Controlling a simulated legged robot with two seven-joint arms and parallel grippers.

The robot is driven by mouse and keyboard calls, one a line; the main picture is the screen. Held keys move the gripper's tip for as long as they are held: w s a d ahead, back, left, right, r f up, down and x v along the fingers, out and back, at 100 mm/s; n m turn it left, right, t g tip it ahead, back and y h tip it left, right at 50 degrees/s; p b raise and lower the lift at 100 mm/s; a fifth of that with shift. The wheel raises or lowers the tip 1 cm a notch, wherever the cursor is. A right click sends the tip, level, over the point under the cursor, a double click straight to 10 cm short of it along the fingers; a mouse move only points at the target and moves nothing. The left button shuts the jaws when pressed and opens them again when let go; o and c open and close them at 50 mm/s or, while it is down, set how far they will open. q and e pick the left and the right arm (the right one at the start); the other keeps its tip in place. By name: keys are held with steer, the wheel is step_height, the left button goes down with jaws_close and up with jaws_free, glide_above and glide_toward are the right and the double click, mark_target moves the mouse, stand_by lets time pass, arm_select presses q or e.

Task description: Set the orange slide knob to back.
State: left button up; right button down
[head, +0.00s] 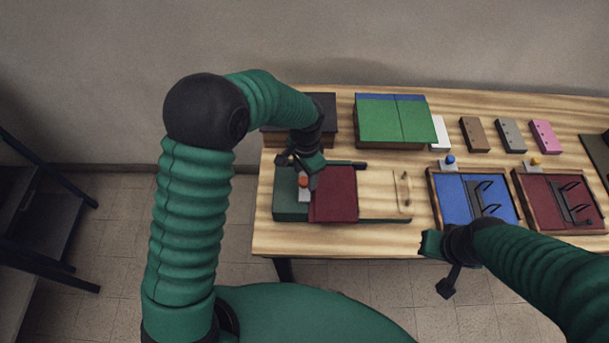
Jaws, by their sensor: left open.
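An orange knob (303,181) stands on a pale base at the left part of the table, between a dark green block and a dark red panel. My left gripper (299,170) is open right at the knob, with its fingers above and around it in the picture. Whether the fingers touch the knob cannot be told, and they partly hide its surroundings. My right gripper (440,266) hangs at the table's front edge, far from the knob; its jaw opening is unclear.
The dark red panel (334,195) lies close on the right. Behind stand a dark box (324,110) and a green-topped box (392,120). Blue (450,196) and maroon (560,200) framed panels lie right, with a blue knob (450,159) and a yellow-orange knob (535,160) behind them.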

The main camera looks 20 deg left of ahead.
arm_select(q)
steer(key=shift+d+f, duration=0.35)
steer(key=shift+f, duration=0.45)
steer(key=shift+a+f, duration=0.1)
steer(key=shift+a, duration=0.75)
steer(key=c, duration=0.5)
steer(key=shift+d, duration=0.25)
steer(key=c, duration=0.5)
steer(key=shift+d, duration=0.25)
jaws_close()
arm_select(e)
steer(key=shift+d, duration=0.1)
arm_select(q)
steer(key=shift+w+a, duration=0.1)
steer(key=shift+a, duration=0.1)
arm_select(e)
steer(key=shift+s, duration=0.1)
steer(key=shift+r, duration=0.1)
